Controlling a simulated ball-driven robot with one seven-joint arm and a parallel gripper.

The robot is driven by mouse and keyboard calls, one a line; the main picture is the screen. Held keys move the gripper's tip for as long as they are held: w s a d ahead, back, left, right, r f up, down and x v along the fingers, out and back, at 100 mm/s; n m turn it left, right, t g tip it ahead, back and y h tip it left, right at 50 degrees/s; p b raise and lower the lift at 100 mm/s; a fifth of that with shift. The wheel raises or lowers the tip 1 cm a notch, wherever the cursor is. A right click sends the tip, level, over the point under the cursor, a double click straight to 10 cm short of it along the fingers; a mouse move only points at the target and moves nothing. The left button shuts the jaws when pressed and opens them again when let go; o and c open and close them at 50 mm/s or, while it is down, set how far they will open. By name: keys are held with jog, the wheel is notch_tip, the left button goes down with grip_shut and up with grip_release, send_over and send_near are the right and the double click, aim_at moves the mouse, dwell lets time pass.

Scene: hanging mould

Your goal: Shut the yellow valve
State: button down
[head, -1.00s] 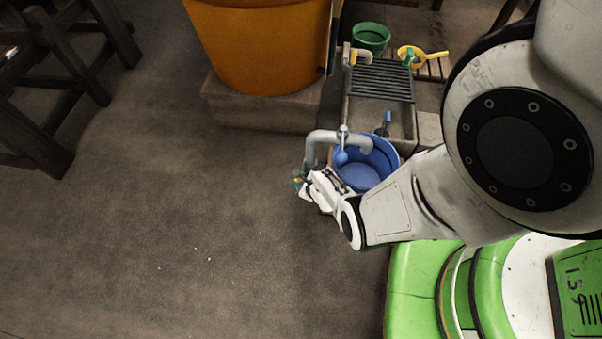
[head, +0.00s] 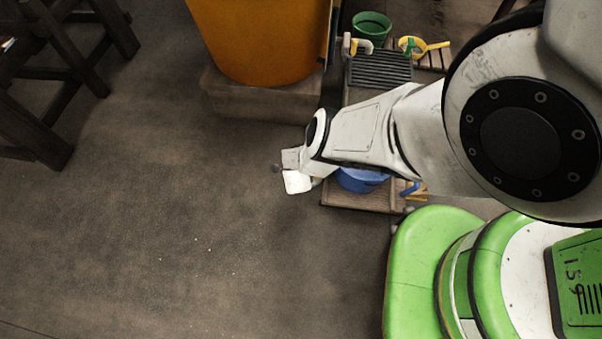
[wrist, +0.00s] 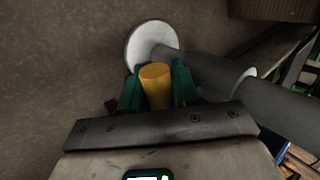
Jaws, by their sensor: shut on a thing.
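The yellow valve handle (wrist: 156,86) shows in the wrist view as a stubby yellow-orange piece. My gripper (wrist: 157,74) has its green fingers shut on it, one on each side. A grey pipe (wrist: 215,78) runs just beyond the fingertips, with a pale round disc (wrist: 151,45) at its left end. In the head view, my gripper (head: 294,171) is at the end of my arm, left of the blue tub (head: 362,181). The valve handle is hidden there by my wrist.
An orange pot (head: 260,40) stands on a stone block (head: 255,103) behind. A green bucket (head: 372,27), a dark grate (head: 380,70) and a yellow strainer (head: 424,46) are at the back right. Dark wooden furniture (head: 80,60) is at left. The floor in the left middle is clear.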

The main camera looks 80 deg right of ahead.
jog(key=shift+s, duration=0.1)
dwell(0.3)
jog(key=c, duration=1.2)
grip_release()
jog(key=p+v, duration=1)
jog(key=shift+a+r+p, duration=0.2)
jog(key=shift+r+p, duration=0.1)
jog(key=shift+p, duration=0.05)
